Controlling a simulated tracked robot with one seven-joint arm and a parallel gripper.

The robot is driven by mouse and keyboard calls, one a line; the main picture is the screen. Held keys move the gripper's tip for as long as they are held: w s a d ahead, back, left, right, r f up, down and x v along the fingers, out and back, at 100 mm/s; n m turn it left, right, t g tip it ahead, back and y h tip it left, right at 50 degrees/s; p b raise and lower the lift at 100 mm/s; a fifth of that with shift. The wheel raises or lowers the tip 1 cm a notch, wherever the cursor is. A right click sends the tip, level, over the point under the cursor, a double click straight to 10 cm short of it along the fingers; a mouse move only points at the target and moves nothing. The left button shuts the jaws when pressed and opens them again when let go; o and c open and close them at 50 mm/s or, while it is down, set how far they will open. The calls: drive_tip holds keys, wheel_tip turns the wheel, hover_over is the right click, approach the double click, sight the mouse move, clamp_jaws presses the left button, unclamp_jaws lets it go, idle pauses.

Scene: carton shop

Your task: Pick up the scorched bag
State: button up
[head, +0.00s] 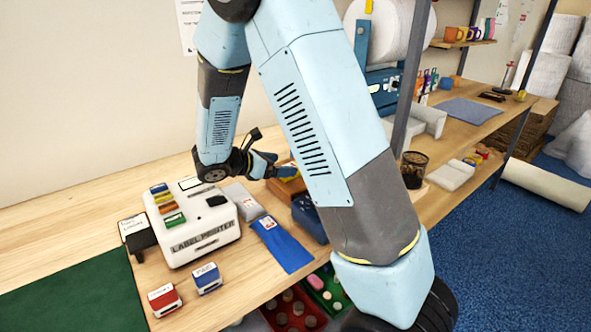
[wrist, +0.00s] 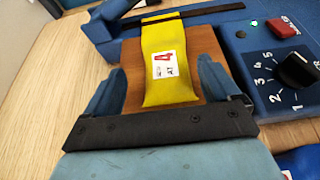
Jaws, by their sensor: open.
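A yellow bag (wrist: 172,85) with a white-and-red label lies on a brown block in the wrist view. Its far end is at a dark bar of a blue machine; I cannot make out any scorch mark. My gripper (wrist: 157,72) is open, with one blue finger on each side of the bag and nothing gripped. In the head view my gripper (head: 268,165) is low over the bench behind my arm, and the bag is mostly hidden there.
The blue machine with a dial (wrist: 282,75) stands close on the right of my gripper. In the head view a label printer (head: 195,222), a grey pouch (head: 243,201), a blue bag (head: 282,245) and two stamps (head: 207,278) sit nearby. A dark green mat (head: 75,300) lies clear at front left.

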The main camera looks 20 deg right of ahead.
drive_tip(key=x, duration=0.4)
drive_tip(key=shift+s+d+f, duration=0.1)
drive_tip(key=shift+s+f, duration=0.05)
drive_tip(key=shift+s, duration=0.05)
drive_tip(key=shift+c, duration=0.3)
drive_tip(key=c, duration=1)
